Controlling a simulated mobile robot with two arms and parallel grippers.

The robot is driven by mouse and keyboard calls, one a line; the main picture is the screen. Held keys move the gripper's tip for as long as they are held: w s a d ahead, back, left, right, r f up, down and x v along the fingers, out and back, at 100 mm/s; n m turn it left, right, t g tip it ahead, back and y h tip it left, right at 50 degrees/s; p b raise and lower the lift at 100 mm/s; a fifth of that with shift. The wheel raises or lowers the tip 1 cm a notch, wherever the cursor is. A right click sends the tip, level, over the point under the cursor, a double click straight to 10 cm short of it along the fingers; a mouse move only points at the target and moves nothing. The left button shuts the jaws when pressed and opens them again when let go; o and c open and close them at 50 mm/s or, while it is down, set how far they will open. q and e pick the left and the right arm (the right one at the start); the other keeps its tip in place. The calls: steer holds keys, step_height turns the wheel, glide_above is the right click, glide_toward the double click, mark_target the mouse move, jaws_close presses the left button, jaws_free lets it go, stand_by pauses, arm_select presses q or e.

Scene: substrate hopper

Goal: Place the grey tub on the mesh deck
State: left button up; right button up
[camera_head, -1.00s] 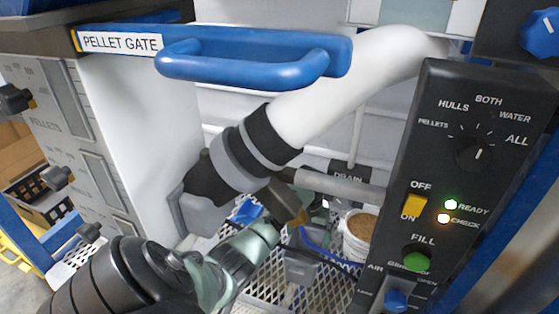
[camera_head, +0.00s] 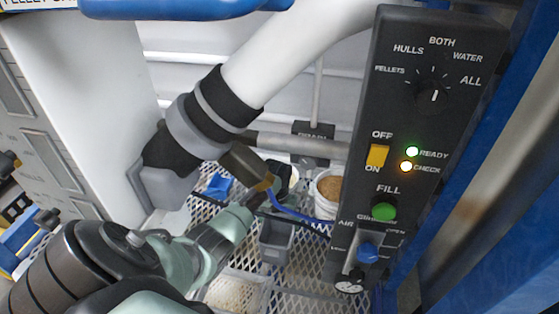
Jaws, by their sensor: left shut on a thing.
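The small grey tub (camera_head: 276,243) is in the lower middle of the head view, just below and right of my left gripper (camera_head: 260,200). The gripper is shut on the tub near its top; the exact grip is partly hidden. The white mesh deck (camera_head: 318,277) lies under and around the tub. I cannot tell whether the tub's base touches it. My right gripper is not in view.
A white tub of brown pellets (camera_head: 328,192) stands behind, to the right. A white pipe (camera_head: 290,55) with a dark collar slopes above the gripper. The control panel (camera_head: 405,130) bounds the right. A blue hose (camera_head: 300,214) crosses near the tub.

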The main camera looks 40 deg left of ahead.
arm_select(q)
steer(key=o, duration=1.7)
steer(key=shift+f, duration=0.1)
steer(key=shift+o, duration=0.2)
step_height(320, 180, up, 12)
steer(key=p, duration=0.2)
steer(key=shift+s+a, duration=0.15)
steer(key=shift+a, duration=0.05)
